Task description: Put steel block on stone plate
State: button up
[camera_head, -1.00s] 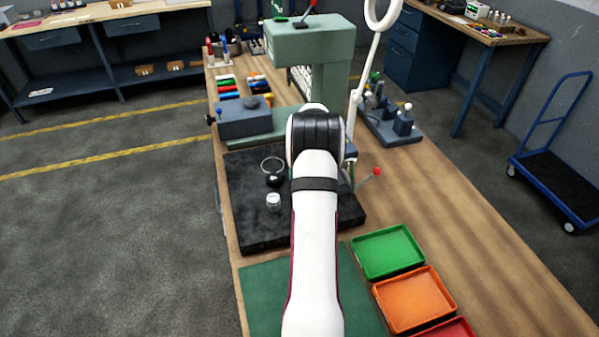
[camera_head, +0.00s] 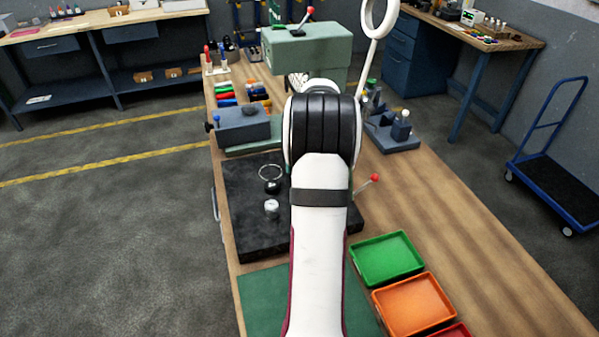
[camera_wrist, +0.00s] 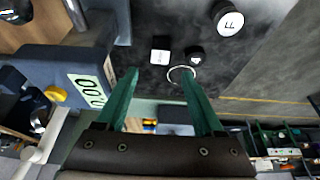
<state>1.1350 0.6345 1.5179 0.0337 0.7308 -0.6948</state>
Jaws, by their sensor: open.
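The black stone plate (camera_head: 245,228) lies on the bench, partly hidden by my arm in the head view; it also shows in the wrist view (camera_wrist: 175,25). A small pale, square-topped block (camera_wrist: 160,57), which looks like the steel block, appears to stand on the plate. In the head view my arm hides it. My gripper (camera_wrist: 160,80) is open with green fingers spread apart. Nothing is held between them. The pale block shows just beyond the fingertips, apart from them. The gripper is hidden behind my arm in the head view.
On the plate, a metal ring (camera_wrist: 182,75), a black round piece (camera_wrist: 195,56) and a pale disc marked F (camera_wrist: 230,22) stand beside the block. A blue-grey device (camera_wrist: 70,70) is close at left. Green (camera_head: 387,258) and orange (camera_head: 413,304) trays line the right front.

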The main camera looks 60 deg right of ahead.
jog(key=w+a+r+n+y, duration=0.1)
jog(key=w+a+r, duration=0.15)
jog(key=a, duration=0.85)
jog(key=w+a+r+y, duration=0.1)
jog(key=a+r, duration=0.3)
jog(key=a, duration=0.6)
jog(key=w+a+r+n+y, duration=0.1)
jog(key=a+r+y, duration=0.15)
jog(key=a, duration=0.85)
jog(key=s+a+f+n+g, duration=0.1)
jog(key=s+a+f+g, duration=0.1)
jog(key=s+a, duration=1.5)
jog(key=shift+a+g, duration=0.7)
jog(key=shift+a, duration=0.1)
